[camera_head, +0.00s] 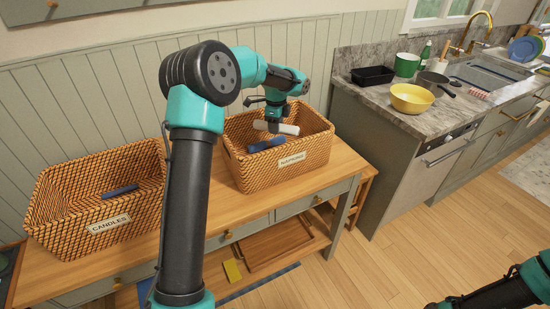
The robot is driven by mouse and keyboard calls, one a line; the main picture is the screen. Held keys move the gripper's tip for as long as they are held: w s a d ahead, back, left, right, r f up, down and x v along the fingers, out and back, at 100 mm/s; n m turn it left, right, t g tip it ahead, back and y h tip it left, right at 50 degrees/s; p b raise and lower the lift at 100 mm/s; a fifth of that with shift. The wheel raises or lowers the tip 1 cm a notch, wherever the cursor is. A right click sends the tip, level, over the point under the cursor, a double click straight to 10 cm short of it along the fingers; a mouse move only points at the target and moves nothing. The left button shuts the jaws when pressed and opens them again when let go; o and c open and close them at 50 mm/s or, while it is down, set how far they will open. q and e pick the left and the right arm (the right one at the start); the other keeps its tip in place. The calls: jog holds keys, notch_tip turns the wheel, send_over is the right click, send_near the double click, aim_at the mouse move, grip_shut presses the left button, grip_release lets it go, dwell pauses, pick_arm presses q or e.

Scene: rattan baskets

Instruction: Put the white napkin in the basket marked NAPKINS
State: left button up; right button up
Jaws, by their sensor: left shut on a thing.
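The white napkin (289,129) looks like a small white roll. My left gripper (274,127) is shut on it and holds it over the opening of the basket marked NAPKINS (291,177). The roll lies roughly level across the fingers, and I cannot tell whether it is below the rim. A dark blue roll (267,144) is in the same basket, just below the gripper. Part of my right arm shows at the lower right corner; its gripper is not in view.
A basket marked CANDLES (75,228) stands at the left with a blue item (120,191) inside. Both baskets stand on a wooden table (232,217). A stone counter at right holds a yellow bowl (411,98), a black tray (373,76) and a green pot (406,65).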

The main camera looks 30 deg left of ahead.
pick_arm(q)
jog(key=m, duration=0.4)
jog(key=shift+r+t+h, duration=0.25)
jog(key=shift+t+h, duration=0.05)
jog(key=shift+t, duration=0.1)
jog(key=m, duration=0.3)
jog(key=m+t, duration=0.1)
jog(key=m, duration=0.1)
jog(key=shift+s+r+h, duration=0.1)
jog(key=shift+r+h, duration=0.15)
jog(key=shift+h, duration=0.05)
jog(key=shift+f, duration=2.55)
jog(key=shift+f, duration=2.45)
jog(key=shift+f, duration=0.25)
